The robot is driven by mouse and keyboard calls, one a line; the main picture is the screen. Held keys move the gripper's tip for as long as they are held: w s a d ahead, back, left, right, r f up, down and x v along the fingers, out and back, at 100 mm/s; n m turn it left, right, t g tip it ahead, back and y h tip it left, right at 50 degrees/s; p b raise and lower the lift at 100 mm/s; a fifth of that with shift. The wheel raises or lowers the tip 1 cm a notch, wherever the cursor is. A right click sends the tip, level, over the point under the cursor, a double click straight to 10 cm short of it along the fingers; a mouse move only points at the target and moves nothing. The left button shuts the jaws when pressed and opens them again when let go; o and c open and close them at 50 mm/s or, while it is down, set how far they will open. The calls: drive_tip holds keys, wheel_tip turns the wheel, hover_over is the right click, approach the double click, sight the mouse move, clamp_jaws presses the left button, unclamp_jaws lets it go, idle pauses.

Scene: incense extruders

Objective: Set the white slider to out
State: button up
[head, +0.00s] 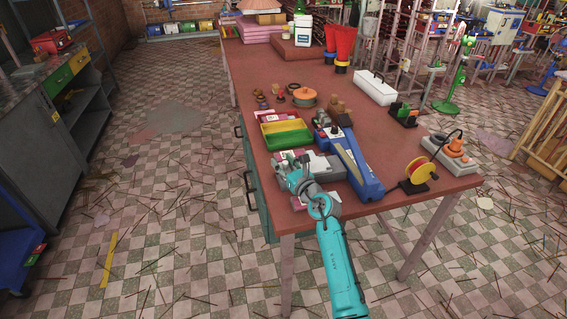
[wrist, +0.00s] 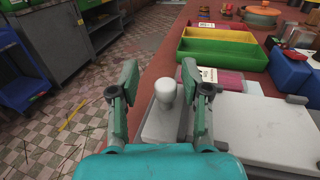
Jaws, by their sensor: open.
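The white slider shows in the wrist view as a pale rounded knob (wrist: 165,93) on a small grey block (wrist: 162,124). A grey flat-topped box (wrist: 262,128) stands directly to its right. My gripper (wrist: 158,84) is open, with one finger on each side of the knob. I cannot tell whether either finger touches it. In the head view my gripper (head: 291,166) is at the near left edge of the table, beside the grey box (head: 330,168), and the knob cannot be made out there.
A green and yellow tray (head: 286,134) lies just beyond the grey box. A long blue machine (head: 352,162) stands to its right. A yellow reel (head: 420,170) is near the table's front right. The brown table (head: 375,137) has bare patches; the tiled floor on the left is open.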

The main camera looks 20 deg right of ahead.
drive_tip(key=v, duration=1.2)
drive_tip(key=s+a+f+m, duration=0.2)
drive_tip(key=s+m, duration=0.3)
drive_tip(key=s, duration=0.4)
drive_tip(key=s+a+f+m+t, duration=0.1)
drive_tip(key=s+a+f+m, duration=0.3)
drive_tip(key=s, duration=0.5)
drive_tip(key=s+a+f+m, duration=0.1)
drive_tip(key=s+m, duration=0.5)
drive_tip(key=s, duration=0.3)
drive_tip(key=s+d+r+m+g+h, duration=0.1)
drive_tip(key=s+d+m+h, duration=0.1)
drive_tip(key=s+m, duration=1)
drive_tip(key=s+d+r+m+g+h, duration=0.1)
drive_tip(key=s+r+m+g+h, duration=0.1)
drive_tip(key=s+m, duration=1)
drive_tip(key=s, duration=0.4)
drive_tip(key=shift+d+g+h, duration=0.3)
drive_tip(key=shift+d, duration=0.05)
drive_tip(key=shift+s, duration=0.15)
